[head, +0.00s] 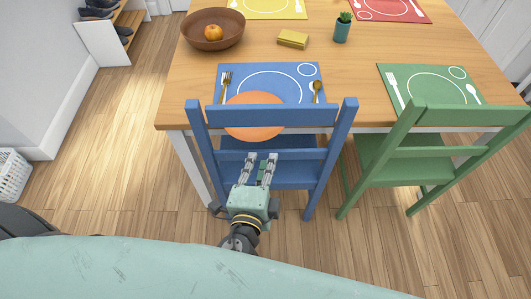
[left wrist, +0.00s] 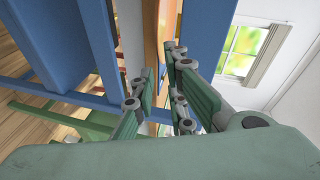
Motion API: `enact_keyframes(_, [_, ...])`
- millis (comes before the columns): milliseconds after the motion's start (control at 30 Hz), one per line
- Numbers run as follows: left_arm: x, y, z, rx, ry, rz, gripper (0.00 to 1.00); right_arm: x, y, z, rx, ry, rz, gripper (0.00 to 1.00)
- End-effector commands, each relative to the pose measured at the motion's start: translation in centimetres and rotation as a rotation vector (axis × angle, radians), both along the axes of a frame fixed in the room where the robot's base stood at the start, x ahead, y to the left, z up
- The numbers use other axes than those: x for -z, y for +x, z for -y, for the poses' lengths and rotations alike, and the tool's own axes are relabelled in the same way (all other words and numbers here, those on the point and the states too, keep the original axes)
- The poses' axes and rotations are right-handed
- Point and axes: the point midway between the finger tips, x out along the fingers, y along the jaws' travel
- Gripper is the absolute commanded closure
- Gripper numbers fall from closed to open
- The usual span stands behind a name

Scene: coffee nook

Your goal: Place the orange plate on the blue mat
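The orange plate (head: 253,115) shows in the head view at the near edge of the blue mat (head: 301,72), overlapping the chair's top rail in the picture. I cannot tell what it rests on. The left wrist view shows part of the plate (left wrist: 164,22) nearly edge-on, beyond the fingertips. My left gripper (head: 261,157) is open, with a gap between its fingers, near the blue chair's back and just below the plate in the picture. It also shows in the left wrist view (left wrist: 160,65). I see nothing gripped. My right gripper is out of view.
A blue chair (head: 319,165) stands between me and the table (head: 350,78). A green chair (head: 450,152) is to its right. A gold fork (head: 225,82) and spoon (head: 317,90) lie on the blue mat's sides. A brown bowl (head: 231,36) stands further back.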

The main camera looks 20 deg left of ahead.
Motion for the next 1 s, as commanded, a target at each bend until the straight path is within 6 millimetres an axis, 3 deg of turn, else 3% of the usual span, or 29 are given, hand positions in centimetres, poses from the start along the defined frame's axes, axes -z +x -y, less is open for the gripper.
enact_keyframes(367, [-0.3, -1.0, 0.1, 0.000, 0.000, 0.000, 0.88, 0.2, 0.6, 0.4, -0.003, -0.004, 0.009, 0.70])
enact_keyframes(467, [1.0, -1.0, 0.2, 0.005, -0.007, -0.024, 0.88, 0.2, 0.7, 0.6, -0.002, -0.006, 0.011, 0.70])
enact_keyframes(567, [5.6, -1.4, 0.4, 0.017, -0.039, -0.110, 0.88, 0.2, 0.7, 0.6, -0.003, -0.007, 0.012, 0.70])
enact_keyframes(733, [19.5, -4.6, -0.3, -0.001, -0.168, -0.392, 0.88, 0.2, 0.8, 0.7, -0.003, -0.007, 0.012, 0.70])
enact_keyframes(900, [32.4, -11.1, -3.2, -0.128, -0.353, -0.677, 0.88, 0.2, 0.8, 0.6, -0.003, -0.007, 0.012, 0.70])
enact_keyframes(1000, [38.3, -15.9, -5.4, -0.253, -0.472, -0.818, 0.88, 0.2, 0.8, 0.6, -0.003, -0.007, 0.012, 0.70])
